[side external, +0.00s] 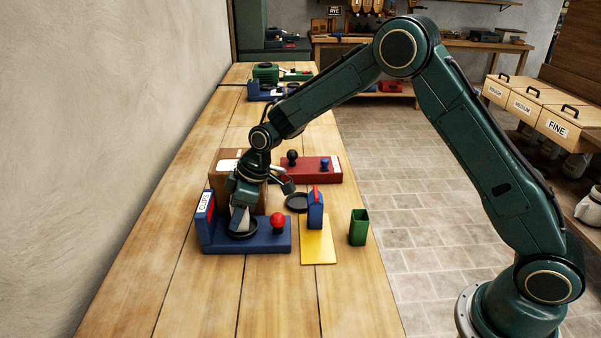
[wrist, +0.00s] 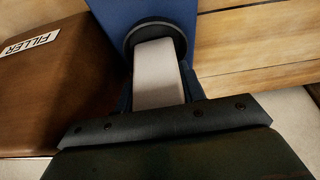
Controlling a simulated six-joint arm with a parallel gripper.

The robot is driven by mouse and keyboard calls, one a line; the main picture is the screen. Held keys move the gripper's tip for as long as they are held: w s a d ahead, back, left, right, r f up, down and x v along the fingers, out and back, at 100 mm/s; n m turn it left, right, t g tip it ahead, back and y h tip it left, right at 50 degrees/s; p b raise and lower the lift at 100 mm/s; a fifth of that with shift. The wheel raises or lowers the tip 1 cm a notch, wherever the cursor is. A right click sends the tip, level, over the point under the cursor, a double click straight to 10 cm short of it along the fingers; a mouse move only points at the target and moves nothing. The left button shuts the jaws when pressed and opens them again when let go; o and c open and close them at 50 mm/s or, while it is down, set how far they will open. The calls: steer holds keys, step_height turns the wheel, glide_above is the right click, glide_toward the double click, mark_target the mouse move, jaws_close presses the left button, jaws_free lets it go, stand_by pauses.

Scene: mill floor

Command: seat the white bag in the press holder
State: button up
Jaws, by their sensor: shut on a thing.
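The white bag (side external: 239,217) is upright in the jaws of my gripper (side external: 241,204), above the blue press (side external: 263,240). It also shows in the wrist view (wrist: 158,75), with dark fingers on both sides. The press has a round black holder (side external: 241,235), a red knob (side external: 278,220) and a labelled upright plate at its left end. In the wrist view the bag's far end lies inside the outline of the black holder (wrist: 134,38). I cannot tell whether the bag rests on the holder's floor; the bag hides it.
A brown box marked FILLER (wrist: 50,85) stands close beside the press. Behind is a red fixture (side external: 318,170) with a black knob; a black ring (side external: 297,202) lies nearby. A blue container (side external: 315,213), yellow sheet (side external: 318,250) and green cup (side external: 358,228) are on the right.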

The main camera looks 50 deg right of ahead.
steer(key=shift+f, duration=0.45)
steer(key=o, duration=0.8)
steer(key=shift+c, duration=0.2)
steer(key=shift+r, duration=0.15)
steer(key=v, duration=1)
steer(key=shift+s+d+r, duration=0.15)
steer(key=shift+d+r, duration=0.05)
steer(key=shift+r, duration=0.1)
stand_by(0.7)
